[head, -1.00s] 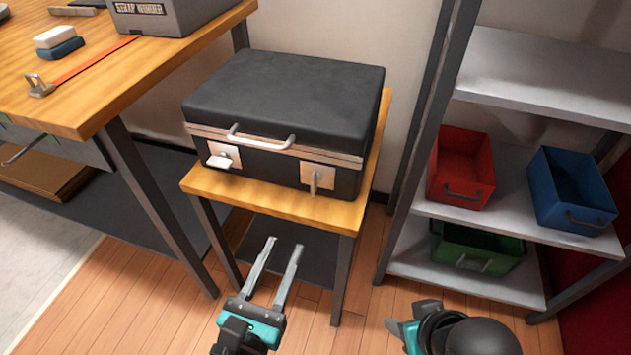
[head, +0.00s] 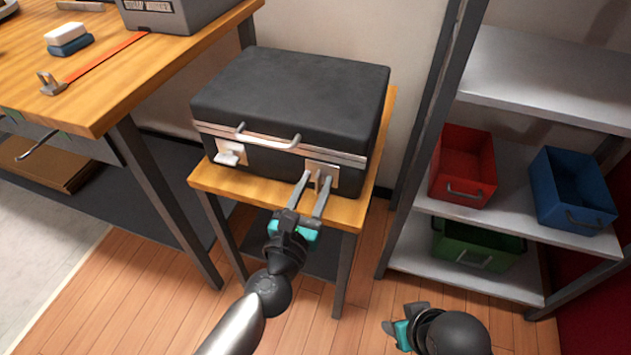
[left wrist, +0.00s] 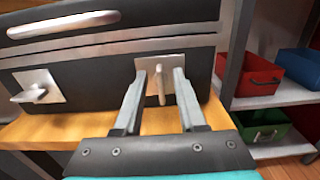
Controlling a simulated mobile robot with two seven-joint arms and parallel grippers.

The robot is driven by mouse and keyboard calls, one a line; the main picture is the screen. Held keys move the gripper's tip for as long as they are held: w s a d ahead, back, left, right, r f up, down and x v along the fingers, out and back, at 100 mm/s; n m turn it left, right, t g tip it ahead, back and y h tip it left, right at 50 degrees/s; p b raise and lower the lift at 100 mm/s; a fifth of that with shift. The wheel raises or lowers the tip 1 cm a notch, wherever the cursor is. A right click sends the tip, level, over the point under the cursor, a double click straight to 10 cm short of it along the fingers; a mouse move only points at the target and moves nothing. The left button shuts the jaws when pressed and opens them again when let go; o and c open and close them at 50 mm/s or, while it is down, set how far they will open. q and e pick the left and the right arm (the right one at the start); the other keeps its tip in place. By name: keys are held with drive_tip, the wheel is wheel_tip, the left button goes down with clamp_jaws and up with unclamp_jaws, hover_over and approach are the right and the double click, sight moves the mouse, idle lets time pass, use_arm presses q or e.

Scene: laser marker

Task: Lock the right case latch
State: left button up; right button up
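A closed black case (head: 290,100) sits on a small wooden stand. The right latch (head: 319,180) is a metal plate with a small upright lever on the case front; it also shows in the left wrist view (left wrist: 161,86). The left latch (head: 230,155) has its lever lying sideways. My left gripper (head: 313,182) is open, with one finger on each side of the right latch's lever. In the left wrist view a gap shows between the lever and the fingers (left wrist: 158,88). My right gripper (head: 400,330) is low at the bottom; its fingers are not clear.
The stand (head: 348,212) has a bare strip of top in front of the case. A workbench (head: 120,110) is at the left. A grey shelf (head: 480,222) with red, blue and green bins stands at the right.

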use_arm(q)
drive_tip(key=shift+w+d, duration=0.1)
drive_tip(key=shift+w, duration=0.1)
clamp_jaws()
idle(0.3)
